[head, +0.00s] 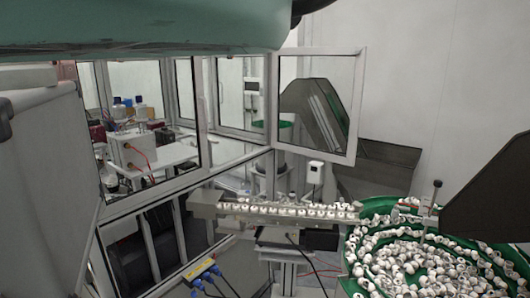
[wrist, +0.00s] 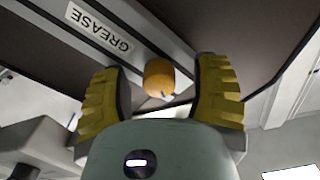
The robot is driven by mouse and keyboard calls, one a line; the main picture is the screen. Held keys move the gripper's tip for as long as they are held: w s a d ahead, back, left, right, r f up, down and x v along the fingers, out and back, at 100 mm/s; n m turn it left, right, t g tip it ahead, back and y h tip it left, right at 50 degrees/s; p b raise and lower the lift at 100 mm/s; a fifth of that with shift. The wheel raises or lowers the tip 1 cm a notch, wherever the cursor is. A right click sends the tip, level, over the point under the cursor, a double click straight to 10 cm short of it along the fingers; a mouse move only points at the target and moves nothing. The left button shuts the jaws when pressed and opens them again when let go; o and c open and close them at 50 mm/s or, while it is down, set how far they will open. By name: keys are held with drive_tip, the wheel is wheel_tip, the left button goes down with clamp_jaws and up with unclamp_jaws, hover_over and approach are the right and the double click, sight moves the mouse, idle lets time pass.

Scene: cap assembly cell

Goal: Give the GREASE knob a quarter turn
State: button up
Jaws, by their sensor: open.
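The GREASE knob (wrist: 159,77) is a small orange-yellow round knob in the wrist view, just above the middle. It lies between the two yellow ribbed fingers of my gripper (wrist: 160,95), with a visible gap on each side. My gripper is open and holds nothing. A white label reading GREASE (wrist: 99,27) is on the panel to the upper left of the knob and appears slanted. The knob's mounting is partly hidden by its own body. The head view does not show the knob or my gripper fingers.
In the head view, a green bowl (head: 349,284) full of white caps stands at lower right. A rail (head: 205,208) with a row of caps leads left from it. A framed glass enclosure (head: 272,60) fills the left and middle. A dark angular panel (head: 490,205) juts in at right.

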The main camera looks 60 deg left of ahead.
drive_tip(key=shift+a, duration=0.1)
drive_tip(key=shift+c, duration=0.3)
clamp_jaws()
drive_tip(key=shift+m, duration=0.4)
drive_tip(key=m+b, duration=0.1)
drive_tip(key=m, duration=0.2)
drive_tip(key=shift+f+m, duration=0.1)
drive_tip(key=shift+m, duration=0.2)
drive_tip(key=m, duration=0.4)
drive_tip(key=shift+d+m, duration=0.2)
drive_tip(key=shift+m, duration=0.1)
drive_tip(key=m, duration=0.4)
drive_tip(key=shift+p, duration=0.35)
drive_tip(key=shift+m+p, duration=0.65)
drive_tip(key=shift+m, duration=1.75)
